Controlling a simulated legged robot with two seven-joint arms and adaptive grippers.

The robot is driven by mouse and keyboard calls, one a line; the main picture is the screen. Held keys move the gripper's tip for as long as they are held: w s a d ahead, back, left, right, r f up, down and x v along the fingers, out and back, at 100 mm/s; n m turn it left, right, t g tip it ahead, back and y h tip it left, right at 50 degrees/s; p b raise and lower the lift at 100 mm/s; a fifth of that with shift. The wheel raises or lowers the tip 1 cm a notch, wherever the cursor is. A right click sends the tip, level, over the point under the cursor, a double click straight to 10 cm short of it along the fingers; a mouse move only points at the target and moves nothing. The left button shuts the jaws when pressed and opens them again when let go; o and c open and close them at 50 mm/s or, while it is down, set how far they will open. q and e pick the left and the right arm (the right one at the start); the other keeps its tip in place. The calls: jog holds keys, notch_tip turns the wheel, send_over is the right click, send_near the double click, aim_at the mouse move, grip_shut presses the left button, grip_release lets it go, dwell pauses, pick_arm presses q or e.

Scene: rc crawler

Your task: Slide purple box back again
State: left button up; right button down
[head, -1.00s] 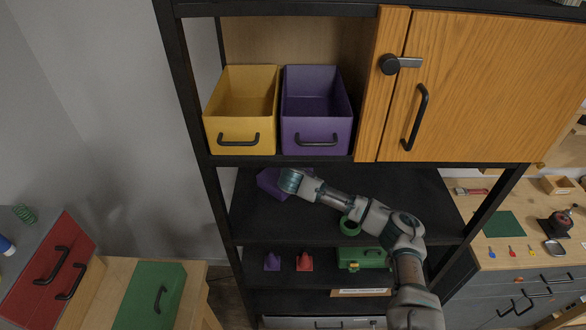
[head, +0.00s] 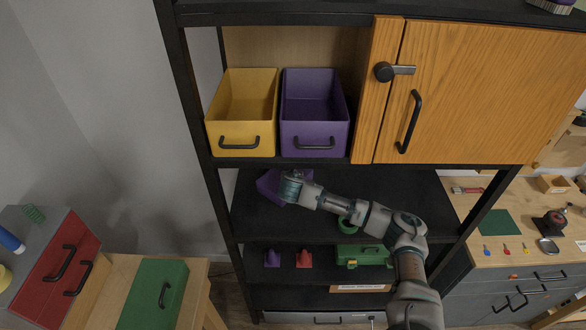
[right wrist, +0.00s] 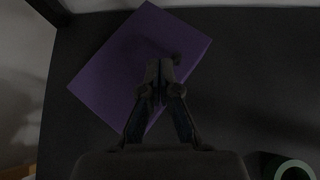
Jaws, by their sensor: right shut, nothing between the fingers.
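A purple box (head: 268,186) stands turned at an angle on the black middle shelf, near its left side. In the head view my right gripper (head: 290,187) covers part of it. The right wrist view shows the purple box (right wrist: 112,75) rotated relative to the shelf, with my right gripper (right wrist: 161,84) shut and empty over its near right part. I cannot tell whether the fingertips touch it. An open purple bin (head: 314,138) with a black handle sits on the upper shelf. My left gripper is not in view.
A yellow bin (head: 240,139) stands left of the purple bin, and a wooden cabinet door (head: 470,90) is at right. A green ring (head: 347,224) lies on the middle shelf; it also shows in the wrist view (right wrist: 294,170). The shelf's right part is mostly clear.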

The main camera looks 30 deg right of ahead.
jog(key=shift+s+a+r+p, duration=0.1)
jog(key=shift+r+p, duration=0.05)
jog(key=shift+p, duration=1)
jog(key=shift+d+r+p, duration=0.1)
jog(key=shift+d+p, duration=0.15)
jog(key=shift+p, duration=0.45)
jog(key=shift+d+r+p, duration=0.1)
jog(key=shift+r+p, duration=0.05)
jog(key=shift+p, duration=0.4)
jog(key=s+a+b, duration=0.1)
jog(key=s+a, duration=0.5)
jog(key=s, duration=0.4)
jog(key=shift+a, duration=0.25)
